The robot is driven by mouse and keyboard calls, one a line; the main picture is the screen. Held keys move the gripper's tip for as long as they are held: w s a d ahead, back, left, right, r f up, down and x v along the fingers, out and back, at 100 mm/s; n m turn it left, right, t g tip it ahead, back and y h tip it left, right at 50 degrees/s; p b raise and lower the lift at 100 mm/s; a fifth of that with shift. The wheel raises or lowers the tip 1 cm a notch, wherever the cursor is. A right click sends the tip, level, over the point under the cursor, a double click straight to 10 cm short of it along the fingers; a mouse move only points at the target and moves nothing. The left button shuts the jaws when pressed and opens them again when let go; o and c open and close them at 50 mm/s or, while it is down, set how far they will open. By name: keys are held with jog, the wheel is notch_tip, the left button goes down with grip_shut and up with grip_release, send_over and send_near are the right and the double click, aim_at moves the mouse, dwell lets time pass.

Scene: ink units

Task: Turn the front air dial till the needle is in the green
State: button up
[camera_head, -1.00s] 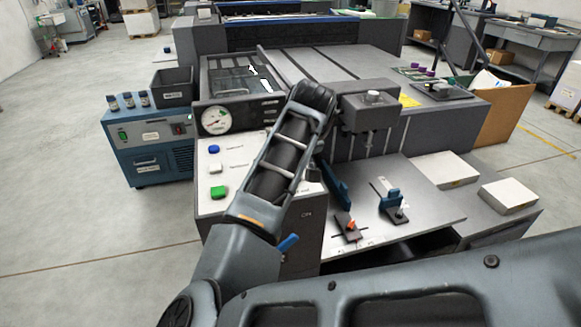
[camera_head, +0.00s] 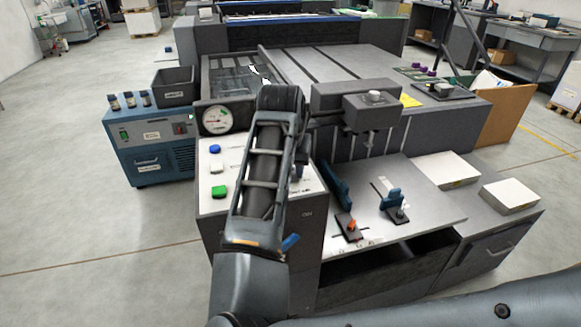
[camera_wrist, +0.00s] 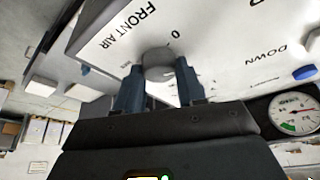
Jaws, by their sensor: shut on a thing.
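The front air dial (camera_wrist: 158,60) is a round grey knob on the white panel (camera_wrist: 215,40), beside the printed words FRONT AIR. In the wrist view my gripper (camera_wrist: 158,72) has one blue-grey finger on each side of it, shut on the knob. The round gauge (camera_head: 217,120) stands at the panel's back left corner, with a white face and black rim.
Blue, white and green buttons (camera_head: 219,192) line the panel's left side. A blue unit (camera_head: 152,145) with a dark bin (camera_head: 174,87) stands at left. The delivery table (camera_head: 440,215) at right holds small clamps.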

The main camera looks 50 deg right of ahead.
jog(key=m+g, duration=0.1)
jog(key=m, duration=0.2)
jog(key=shift+w+m+g, duration=0.1)
jog(key=shift+m+g, duration=0.2)
jog(key=shift+m, duration=0.1)
jog(key=m+g, duration=0.1)
jog(key=m, duration=0.2)
jog(key=shift+w+f+m+b, duration=0.1)
jog(key=shift+m+b, duration=0.2)
jog(key=shift+b, duration=0.1)
jog(key=m+g+b, duration=0.1)
jog(key=m+g, duration=0.1)
jog(key=m, duration=0.2)
jog(key=shift+w, duration=0.1)
jog(key=shift+m+g+y+b, duration=0.3)
jog(key=shift+m+g+b, duration=0.15)
jog(key=shift+m, duration=0.95)
jog(key=shift+w, duration=0.1)
jog(key=o, duration=1)
jog(key=shift+r, duration=0.2)
